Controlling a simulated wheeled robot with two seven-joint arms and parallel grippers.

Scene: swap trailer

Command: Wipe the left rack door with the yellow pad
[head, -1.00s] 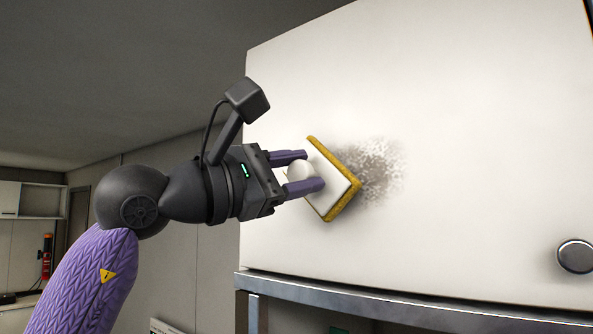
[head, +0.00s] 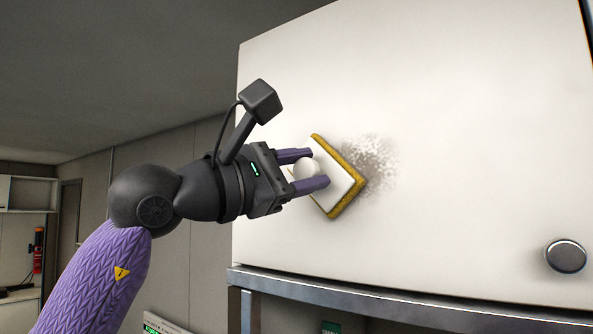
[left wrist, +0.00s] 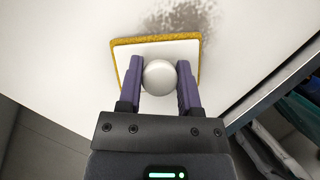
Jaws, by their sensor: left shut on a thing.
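The white rack door (head: 450,120) fills the right of the head view, with a grey smudge (head: 374,160) near its left middle. My left gripper (head: 308,168) is shut on the round white knob (head: 305,169) of the yellow pad (head: 346,198). The pad has a white back plate and a yellow edge. It is tilted in the head view and lies at or very close to the door, over the smudge's left part. In the left wrist view the smudge (left wrist: 185,18) shows beyond the pad (left wrist: 155,41). The pad's wiping face is hidden. My right gripper is not in view.
A round metal knob (head: 566,256) sits at the door's lower right. A metal frame rail (head: 400,306) runs below the door. A shelf and a red extinguisher-like object (head: 38,250) stand far left. The door above the smudge is clear.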

